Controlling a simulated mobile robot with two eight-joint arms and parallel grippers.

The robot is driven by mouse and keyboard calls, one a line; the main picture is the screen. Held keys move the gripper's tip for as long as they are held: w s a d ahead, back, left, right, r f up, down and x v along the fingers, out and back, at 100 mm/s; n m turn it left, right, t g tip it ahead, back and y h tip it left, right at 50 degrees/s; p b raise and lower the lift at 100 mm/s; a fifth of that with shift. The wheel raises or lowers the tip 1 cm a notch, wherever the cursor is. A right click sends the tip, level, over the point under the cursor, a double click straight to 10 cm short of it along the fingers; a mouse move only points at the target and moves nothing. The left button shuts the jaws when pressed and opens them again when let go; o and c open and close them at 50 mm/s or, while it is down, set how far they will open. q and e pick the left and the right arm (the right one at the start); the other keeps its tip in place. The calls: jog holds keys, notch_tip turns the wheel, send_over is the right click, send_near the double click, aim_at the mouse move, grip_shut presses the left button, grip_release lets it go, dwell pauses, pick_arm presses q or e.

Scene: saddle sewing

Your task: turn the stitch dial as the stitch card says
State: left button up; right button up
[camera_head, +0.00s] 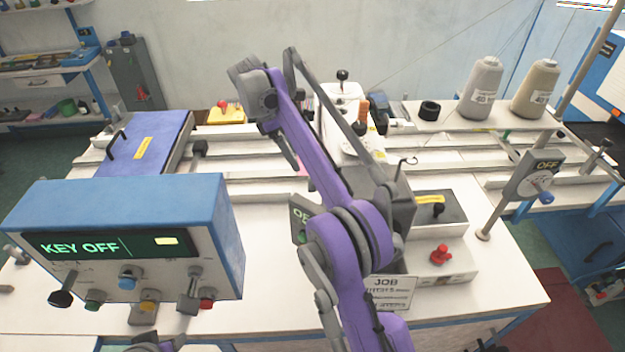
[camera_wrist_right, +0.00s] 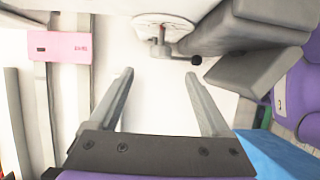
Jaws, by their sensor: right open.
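My right gripper (camera_head: 290,158) hangs at the end of the purple arm over the middle of the bench. In the right wrist view my right gripper (camera_wrist_right: 160,90) is open, with nothing between its two fingers. Ahead of the fingertips, apart from them, is a pale round dial (camera_wrist_right: 162,26) with a grey bar across it; I cannot read its marks. A grey crank with a dark knob (camera_wrist_right: 196,60) is beside it. A white card headed JOB (camera_head: 390,291) stands near the bench front; its small print is unclear. My left gripper does not show.
A blue console (camera_head: 130,195) reading KEY OFF stands at the left. An OFF box (camera_head: 536,176) is on a pole at the right. A red knob (camera_head: 440,254) sits near the front. Thread cones (camera_head: 482,88) stand at the back. My right arm hides much of the sewing machine.

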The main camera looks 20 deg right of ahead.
jog(key=b+x, duration=0.1)
jog(key=x, duration=0.8)
jog(key=shift+s+d+f, duration=0.15)
jog(key=shift+f, duration=0.05)
jog(key=shift+d+f, duration=0.2)
jog(key=shift+f, duration=0.3)
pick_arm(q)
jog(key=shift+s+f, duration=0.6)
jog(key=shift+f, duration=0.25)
pick_arm(e)
grip_shut()
